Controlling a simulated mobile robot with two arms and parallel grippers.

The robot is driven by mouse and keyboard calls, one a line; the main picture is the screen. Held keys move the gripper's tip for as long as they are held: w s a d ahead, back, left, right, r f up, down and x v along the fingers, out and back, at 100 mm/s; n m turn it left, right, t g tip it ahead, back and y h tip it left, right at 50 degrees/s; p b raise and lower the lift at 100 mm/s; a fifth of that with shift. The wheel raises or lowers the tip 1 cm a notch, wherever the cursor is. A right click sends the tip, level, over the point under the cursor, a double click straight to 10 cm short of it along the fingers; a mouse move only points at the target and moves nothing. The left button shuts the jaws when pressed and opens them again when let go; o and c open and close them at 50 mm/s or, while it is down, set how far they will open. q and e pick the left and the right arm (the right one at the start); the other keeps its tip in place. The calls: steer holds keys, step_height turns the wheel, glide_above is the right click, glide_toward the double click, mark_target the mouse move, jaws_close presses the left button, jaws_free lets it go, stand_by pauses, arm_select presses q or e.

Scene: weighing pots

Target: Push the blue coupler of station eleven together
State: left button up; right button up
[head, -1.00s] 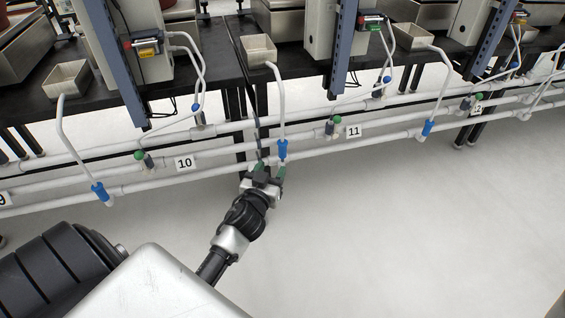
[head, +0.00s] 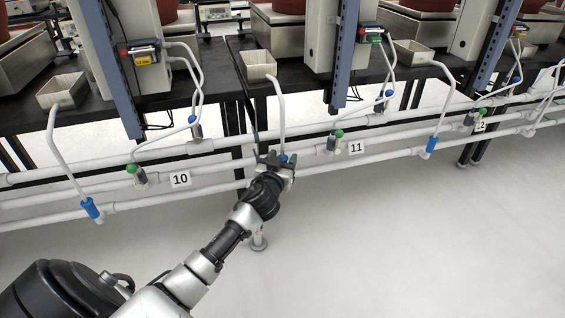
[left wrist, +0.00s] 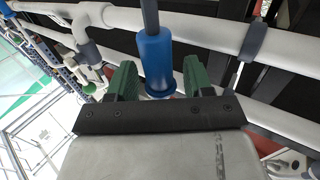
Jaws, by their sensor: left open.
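The blue coupler (left wrist: 155,62) sits at the lower end of a hose in the left wrist view, with a wider rim at its bottom. In the head view my gripper mostly hides it, and the white hose (head: 281,118) runs down to it, left of the station 11 label (head: 356,147). My left gripper (head: 277,159) is open at the lower pipe. In the left wrist view the green fingers of this gripper (left wrist: 160,82) stand on both sides of the coupler, with gaps visible. Whether the coupler is fully between the fingertips in depth is unclear. My right gripper is not in view.
Other blue couplers stand at the left (head: 91,208) and right (head: 431,144) on the lower pipe. A green-knobbed valve (head: 335,139) is close right of my gripper. White pipes run along the black bench. The floor (head: 420,245) in front is clear.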

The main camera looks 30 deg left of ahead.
arm_select(q)
jaws_close()
step_height(320, 180, down, 4)
steer(key=b, duration=0.2)
steer(key=shift+r+b, duration=0.15)
steer(key=shift+b, duration=0.2)
steer(key=shift+r, duration=0.1)
jaws_free()
steer(key=shift+s, duration=0.1)
